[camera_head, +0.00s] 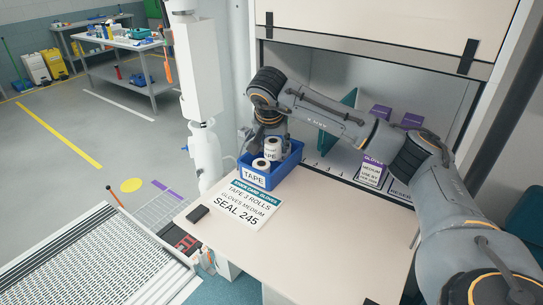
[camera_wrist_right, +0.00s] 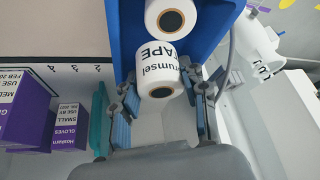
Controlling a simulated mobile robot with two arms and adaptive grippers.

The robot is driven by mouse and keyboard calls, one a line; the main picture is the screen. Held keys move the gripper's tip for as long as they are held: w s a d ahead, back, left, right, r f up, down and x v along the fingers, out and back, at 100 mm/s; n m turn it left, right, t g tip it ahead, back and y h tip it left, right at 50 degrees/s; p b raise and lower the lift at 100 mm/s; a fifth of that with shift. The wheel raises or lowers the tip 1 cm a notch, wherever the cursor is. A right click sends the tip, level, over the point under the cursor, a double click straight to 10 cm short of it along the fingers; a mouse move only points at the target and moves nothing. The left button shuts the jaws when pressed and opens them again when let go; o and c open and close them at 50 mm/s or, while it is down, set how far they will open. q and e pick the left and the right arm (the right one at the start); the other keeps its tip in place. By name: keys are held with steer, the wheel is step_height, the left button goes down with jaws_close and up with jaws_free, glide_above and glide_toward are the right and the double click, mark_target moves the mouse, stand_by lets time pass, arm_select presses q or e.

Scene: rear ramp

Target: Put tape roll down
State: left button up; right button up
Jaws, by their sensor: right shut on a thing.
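My right gripper (camera_wrist_right: 162,104) is shut on a white tape roll (camera_wrist_right: 155,74), with one finger on each side of it. In the head view the gripper (camera_head: 272,133) hangs over the back of the blue bin (camera_head: 254,177), labelled TAPE, with the held tape roll (camera_head: 273,149) below it. The held roll is at the bin's opening; whether it touches the bin floor is hidden. A second tape roll (camera_head: 261,163) sits in the front of the bin and also shows in the wrist view (camera_wrist_right: 170,18). My left gripper is not in view.
A printed sheet (camera_head: 240,204) listing tape and gloves lies on the bench top (camera_head: 310,220), with a dark device (camera_head: 198,213) beside it. Purple glove boxes (camera_head: 372,170) stand at the back right. A roller conveyor (camera_head: 95,260) is at the left. The bench front is clear.

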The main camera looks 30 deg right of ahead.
mark_target(272, 155)
steer(key=x, duration=0.1)
steer(key=b+x, duration=0.1)
steer(key=x, duration=0.2)
steer(key=shift+a+f+b, duration=0.25)
steer(key=shift+f+b, duration=0.1)
steer(key=shift+b, duration=0.05)
steer(key=c, duration=0.3)
steer(key=shift+s+a+r, duration=0.15)
steer(key=shift+r, duration=0.05)
steer(key=shift+s, duration=0.15)
steer(key=shift+f, duration=0.35)
steer(key=o, duration=1.1)
steer(key=shift+c, duration=0.2)
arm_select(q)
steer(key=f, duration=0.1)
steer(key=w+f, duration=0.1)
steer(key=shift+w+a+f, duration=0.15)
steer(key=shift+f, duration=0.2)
arm_select(e)
steer(key=shift+r, duration=0.15)
